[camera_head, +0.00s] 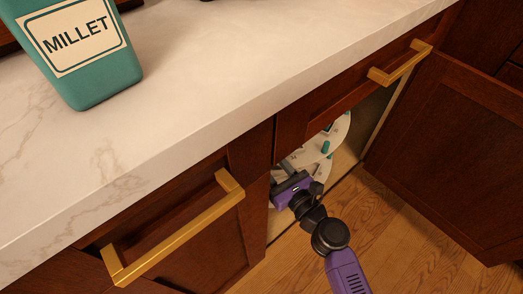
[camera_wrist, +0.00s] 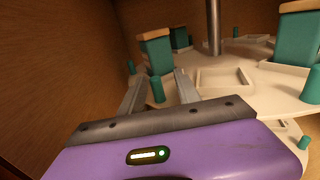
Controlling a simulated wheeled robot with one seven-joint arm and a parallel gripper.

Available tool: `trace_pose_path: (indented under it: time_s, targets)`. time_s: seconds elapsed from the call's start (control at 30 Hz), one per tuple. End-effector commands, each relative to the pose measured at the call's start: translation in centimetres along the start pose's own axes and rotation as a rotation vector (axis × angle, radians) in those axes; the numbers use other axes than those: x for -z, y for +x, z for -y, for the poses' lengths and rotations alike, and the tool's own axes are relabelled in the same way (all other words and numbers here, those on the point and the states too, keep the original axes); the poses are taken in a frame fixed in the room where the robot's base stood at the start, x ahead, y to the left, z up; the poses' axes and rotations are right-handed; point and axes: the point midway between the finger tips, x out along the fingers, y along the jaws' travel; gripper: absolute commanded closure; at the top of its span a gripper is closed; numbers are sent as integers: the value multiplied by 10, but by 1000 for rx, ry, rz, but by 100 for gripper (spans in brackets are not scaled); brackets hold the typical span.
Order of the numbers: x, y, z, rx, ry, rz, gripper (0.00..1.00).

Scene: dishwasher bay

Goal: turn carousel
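The carousel is a pale round turntable inside the open lower cabinet, partly hidden by the counter and my arm in the head view (camera_head: 313,170). In the wrist view its pale deck (camera_wrist: 265,92) surrounds a grey central post (camera_wrist: 214,28) and has several upright teal pegs on its rim. My gripper (camera_wrist: 159,75) reaches into the cabinet, with its two grey fingers apart. One teal peg (camera_wrist: 157,90) stands between the fingers, with a visible gap on each side. In the head view my gripper (camera_head: 284,163) is at the cabinet opening, and its fingertips are hard to make out.
Teal canisters with wooden lids (camera_wrist: 155,53) stand on the carousel. The cabinet's wooden side wall (camera_wrist: 60,70) is close on the left. The open cabinet door (camera_head: 450,150) stands at right. A drawer with a brass handle (camera_head: 400,64) and the marble counter (camera_head: 200,85) are above.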

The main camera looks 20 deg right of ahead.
Motion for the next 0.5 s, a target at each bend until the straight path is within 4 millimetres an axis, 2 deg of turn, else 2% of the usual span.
trace_pose_path:
  time_s: [0.13,0.4,0.5]
  targets:
    - [0,-11,1,2,1,0,61]
    - [0,-12,1,1,0,1,61]
    - [1,-13,0,2,-6,-2,80]
